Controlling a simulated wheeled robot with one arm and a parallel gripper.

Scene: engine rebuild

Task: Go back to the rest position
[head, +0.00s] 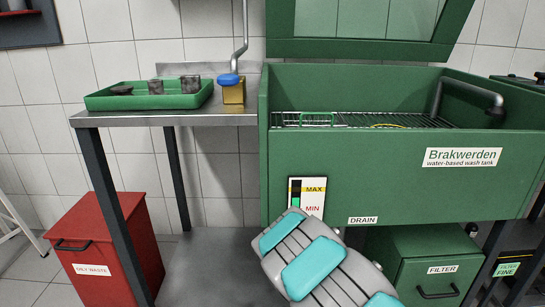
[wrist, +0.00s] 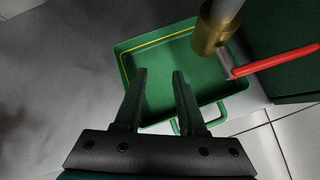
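My gripper (wrist: 159,75) shows in the wrist view with its two dark fingers apart and nothing between them. Beyond the fingertips is a green tray (wrist: 133,70) with a yellow line along its inside and a handle at its near edge. Nothing is seen in the visible part of the tray. In the head view my grey arm with teal pads reaches in at the bottom, in front of the green wash tank (head: 395,185). The gripper itself is out of sight in that view.
A brass valve (wrist: 209,37) with a red lever (wrist: 275,61) is close to the gripper's right. A steel table (head: 235,118) bears a green parts tray (head: 150,102). A red oily waste bin (head: 100,235) stands at left and a filter cabinet (head: 430,255) at right.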

